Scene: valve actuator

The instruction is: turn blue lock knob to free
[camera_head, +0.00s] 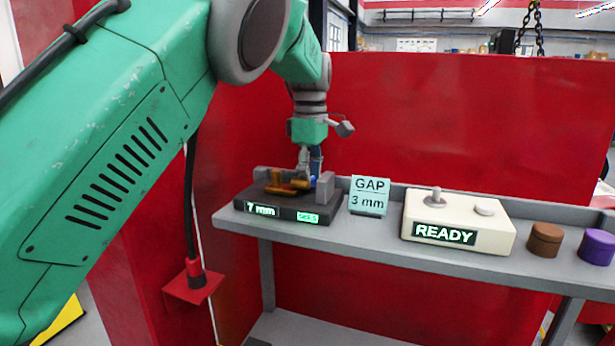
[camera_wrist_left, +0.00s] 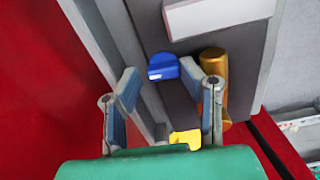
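The blue lock knob (camera_wrist_left: 163,66) shows in the left wrist view, beyond and between my left gripper's fingertips, with no clear contact. In the head view a small patch of it (camera_head: 313,182) shows on the dark valve actuator (camera_head: 275,207), mostly hidden by the gripper. My left gripper (camera_head: 309,168) points down over the right part of the actuator; its fingers are spread apart with nothing between them. A brass cylinder (camera_wrist_left: 213,75) is close to the right finger in the wrist view. The actuator displays "7 mm" and a small green label too small to read surely. My right gripper is out of view.
A "GAP 3 mm" sign (camera_head: 369,196) stands right of the actuator on the grey shelf (camera_head: 330,241). Further right are a cream box (camera_head: 480,240) reading "READY", a brown cylinder (camera_head: 545,240) and a purple one (camera_head: 598,247). A red wall (camera_head: 470,120) stands behind.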

